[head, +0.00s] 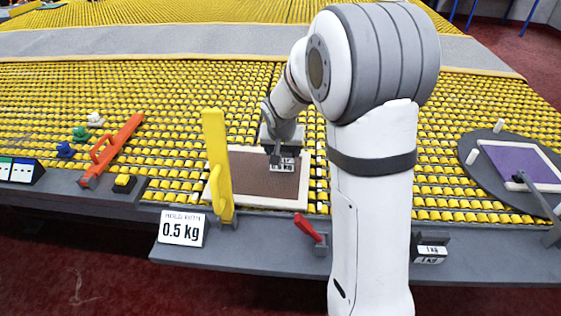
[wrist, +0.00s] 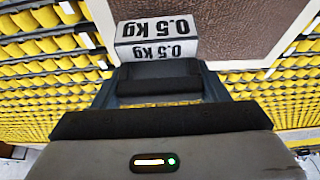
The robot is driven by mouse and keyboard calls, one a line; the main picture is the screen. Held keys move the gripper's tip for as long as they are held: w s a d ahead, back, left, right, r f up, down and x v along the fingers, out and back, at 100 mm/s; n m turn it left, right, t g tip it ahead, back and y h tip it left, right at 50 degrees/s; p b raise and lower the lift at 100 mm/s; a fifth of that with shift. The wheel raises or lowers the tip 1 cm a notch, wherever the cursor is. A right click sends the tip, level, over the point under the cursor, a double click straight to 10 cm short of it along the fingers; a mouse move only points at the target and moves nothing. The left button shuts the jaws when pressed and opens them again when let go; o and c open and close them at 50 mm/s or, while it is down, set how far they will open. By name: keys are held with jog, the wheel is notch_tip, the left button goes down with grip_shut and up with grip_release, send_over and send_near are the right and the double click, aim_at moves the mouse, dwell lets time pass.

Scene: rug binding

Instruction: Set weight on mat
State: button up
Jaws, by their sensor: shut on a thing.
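A brown mat (head: 245,172) with a pale border lies on the yellow roller bed in the head view. The 0.5 kg weight (head: 284,164), a grey block with white labels, is at the mat's right part. My gripper (head: 283,150) is shut on the weight, over the mat. In the wrist view the weight (wrist: 157,38) is at the fingertips, its labels upside down. The brown mat (wrist: 240,25) shows behind it and to the right. I cannot tell whether the weight touches the mat.
A yellow upright bar (head: 217,165) stands at the mat's left edge. A sign reading 0.5 kg (head: 182,229), a red lever (head: 309,229) and a 1 kg block (head: 430,252) are along the grey front ledge. A round plate with a purple mat (head: 525,167) is at right.

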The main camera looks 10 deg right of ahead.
aim_at(283, 156)
jog(key=shift+f, duration=1.85)
jog(key=shift+f+b, duration=0.15)
jog(key=shift+b, duration=0.2)
jog(key=o, duration=1.3)
jog(key=shift+o, duration=0.2)
